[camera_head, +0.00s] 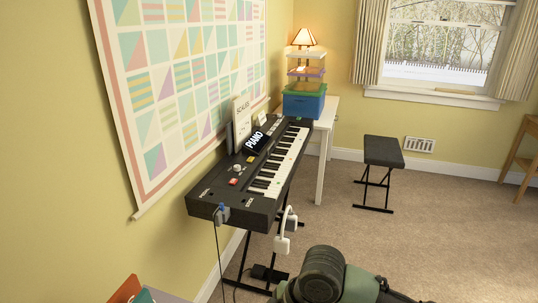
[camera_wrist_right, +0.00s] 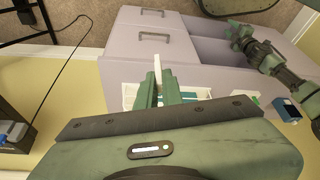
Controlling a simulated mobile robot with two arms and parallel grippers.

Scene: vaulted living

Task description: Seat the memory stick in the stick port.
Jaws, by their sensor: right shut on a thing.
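My right gripper (camera_wrist_right: 160,88) shows in the right wrist view with its green fingers shut on a thin white piece (camera_wrist_right: 157,65), which looks like the memory stick. It sticks out past the fingertips, over a lilac drawer unit. The fingers hide its lower part. The black keyboard (camera_head: 205,205) stands along the left wall in the head view; its near end also shows in the right wrist view (camera_wrist_right: 14,125). A blue plug with a cable (camera_head: 222,211) is at that end. I cannot make out the stick port. Another arm, seemingly my left with its gripper (camera_wrist_right: 238,34), shows at the right; its jaws are unclear.
The lilac drawer unit (camera_wrist_right: 195,20) lies below the right gripper, with papers (camera_wrist_right: 130,93) and a small blue item (camera_wrist_right: 287,109) near it. A black bench (camera_head: 383,151) stands farther off; carpet between is clear.

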